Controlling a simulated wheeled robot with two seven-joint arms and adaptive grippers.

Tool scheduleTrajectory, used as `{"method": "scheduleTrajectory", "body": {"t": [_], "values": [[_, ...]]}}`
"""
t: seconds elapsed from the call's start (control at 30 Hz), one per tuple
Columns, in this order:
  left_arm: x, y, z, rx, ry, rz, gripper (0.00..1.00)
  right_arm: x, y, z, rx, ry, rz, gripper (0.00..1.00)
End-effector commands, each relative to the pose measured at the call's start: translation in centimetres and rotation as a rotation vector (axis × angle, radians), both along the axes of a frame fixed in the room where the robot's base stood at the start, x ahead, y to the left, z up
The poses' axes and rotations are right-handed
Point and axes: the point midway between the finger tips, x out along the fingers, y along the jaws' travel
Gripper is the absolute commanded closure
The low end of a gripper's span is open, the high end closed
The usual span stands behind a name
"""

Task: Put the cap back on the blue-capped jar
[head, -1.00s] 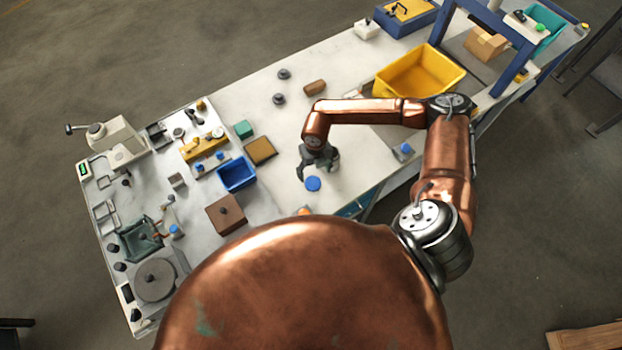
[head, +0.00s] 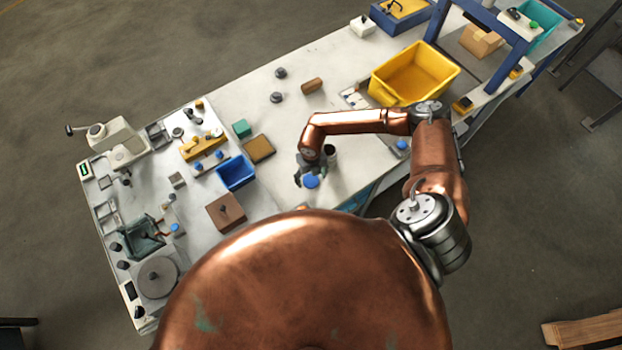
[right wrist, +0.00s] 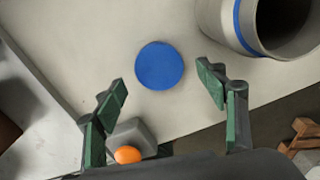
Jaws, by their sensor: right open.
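The blue cap (head: 311,182) is a flat disc lying on the pale bench top, beside the jar. It also shows in the right wrist view (right wrist: 159,65). The open jar (head: 330,153) stands uncapped just behind and right of it; in the right wrist view the jar (right wrist: 236,28) is grey with a blue band and a dark open mouth. My right gripper (head: 304,174) is open and empty above the bench at the cap. In the right wrist view its fingertips (right wrist: 163,84) are apart, with the cap between and slightly beyond them. My left gripper is not in view.
A grey block with an orange knob (right wrist: 128,153) is near the bench's front edge, close to my right fingers. A blue bin (head: 237,172) and brown block (head: 226,212) stand left. A yellow bin (head: 414,75) is at back right. Bare bench lies behind the jar.

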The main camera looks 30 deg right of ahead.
Motion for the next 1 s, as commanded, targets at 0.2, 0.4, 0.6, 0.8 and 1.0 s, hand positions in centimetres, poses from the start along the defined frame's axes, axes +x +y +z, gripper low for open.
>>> {"method": "scheduleTrajectory", "body": {"t": [0.2,0.4,0.6,0.8,1.0], "values": [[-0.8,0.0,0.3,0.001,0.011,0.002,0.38,0.1,0.0,-1.8,0.001,-0.001,-0.001,0.34],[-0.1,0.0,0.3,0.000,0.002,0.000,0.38,0.1,0.0,-1.8,0.000,-0.001,-0.001,0.34],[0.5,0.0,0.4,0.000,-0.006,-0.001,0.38,0.1,0.0,-1.8,0.000,-0.001,-0.001,0.41],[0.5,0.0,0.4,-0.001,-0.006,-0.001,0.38,0.1,-0.1,-1.8,0.000,-0.001,-0.001,0.54],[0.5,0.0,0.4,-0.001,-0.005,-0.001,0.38,0.1,-0.1,-1.8,0.000,-0.002,-0.001,0.66]]}}
